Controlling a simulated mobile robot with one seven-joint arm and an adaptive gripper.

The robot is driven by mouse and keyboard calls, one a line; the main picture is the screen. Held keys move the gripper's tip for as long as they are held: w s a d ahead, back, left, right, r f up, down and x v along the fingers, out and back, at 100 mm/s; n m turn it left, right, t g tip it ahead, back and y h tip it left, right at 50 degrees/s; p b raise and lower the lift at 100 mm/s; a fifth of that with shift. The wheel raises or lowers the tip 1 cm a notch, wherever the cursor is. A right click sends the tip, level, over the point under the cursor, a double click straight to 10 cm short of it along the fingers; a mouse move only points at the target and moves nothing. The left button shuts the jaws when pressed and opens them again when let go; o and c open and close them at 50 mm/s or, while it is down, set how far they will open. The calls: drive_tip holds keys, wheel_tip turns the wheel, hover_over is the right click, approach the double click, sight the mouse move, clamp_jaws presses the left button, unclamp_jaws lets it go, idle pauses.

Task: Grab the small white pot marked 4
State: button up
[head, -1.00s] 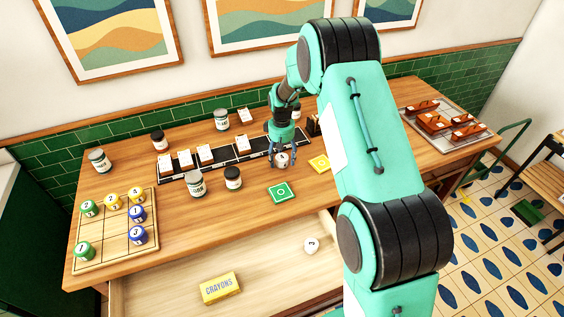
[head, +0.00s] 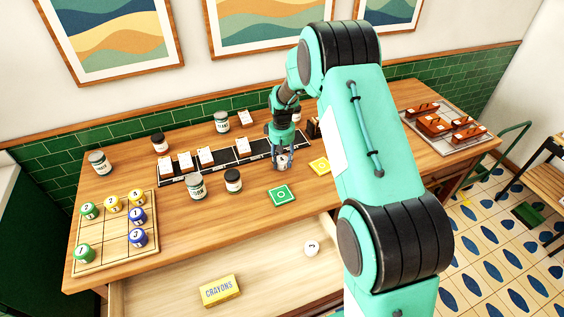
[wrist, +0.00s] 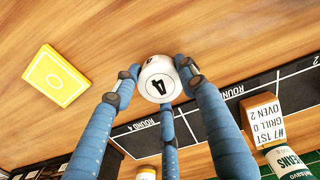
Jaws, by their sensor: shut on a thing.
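The small white pot marked 4 (wrist: 158,80) is between the blue fingers of my gripper (wrist: 160,75) in the wrist view, its black 4 facing the camera. My gripper is shut on it. In the head view the pot (head: 283,160) shows pale between the fingertips of my gripper (head: 281,158), over the wooden table near the front edge of the black strip. I cannot tell whether the pot touches the table.
A black strip (head: 228,156) with white-topped blocks runs behind the pot. A green card (head: 280,195) and a yellow card (head: 319,166) lie nearby. Jars (head: 195,186) stand left. An open drawer (head: 150,293) at the front holds a crayons box (head: 220,290) and a white pot marked 3 (head: 311,248).

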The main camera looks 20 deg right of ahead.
sight(282, 159)
drive_tip(key=shift+r, duration=0.4)
wheel_tip(282, 159, up, 3)
drive_tip(key=shift+p, duration=0.4)
drive_tip(key=s, duration=0.5)
drive_tip(key=s+a, duration=0.1)
drive_tip(key=s, duration=0.4)
drive_tip(key=s+a+r+p, duration=0.1)
drive_tip(key=s, duration=0.5)
drive_tip(key=shift+a+r, duration=0.1)
